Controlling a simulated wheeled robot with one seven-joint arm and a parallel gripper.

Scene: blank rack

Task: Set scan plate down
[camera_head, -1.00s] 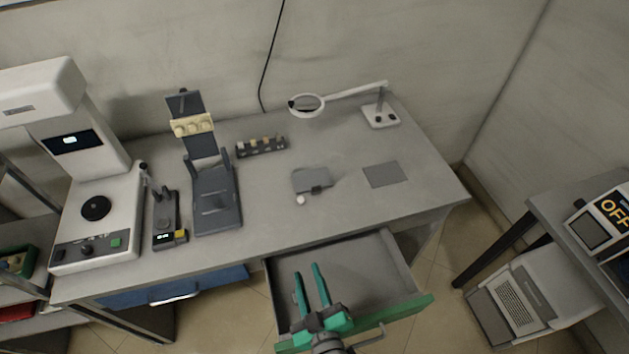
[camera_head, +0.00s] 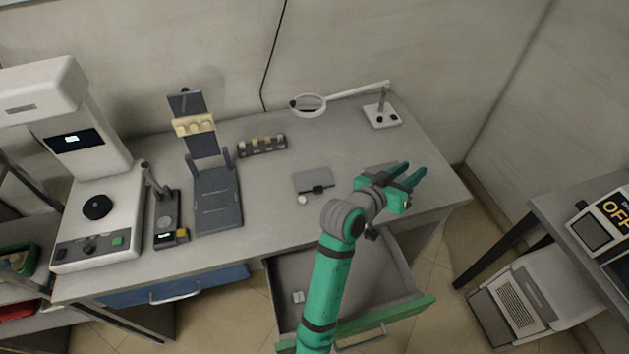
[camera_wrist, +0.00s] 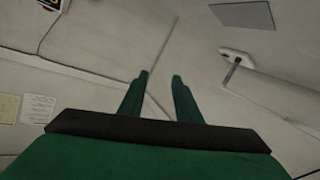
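A flat grey plate with a dark clip (camera_head: 311,179), which looks like the scan plate, lies on the bench (camera_head: 265,206), right of the dark stand. A small white round piece (camera_head: 302,200) is at its front edge. My gripper (camera_head: 414,168) is raised at the bench's right part, right of the plate. Its two green fingers are apart with nothing between them, as the wrist view also shows (camera_wrist: 160,78). A flat dark grey mat (camera_head: 376,167) is mostly hidden behind my gripper.
The green-fronted drawer (camera_head: 400,311) stands open below the bench, with a small white item (camera_head: 298,297) inside. A magnifier lamp (camera_head: 381,116) stands at the back right. A dark stand (camera_head: 216,200) and a white instrument (camera_head: 97,238) occupy the left.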

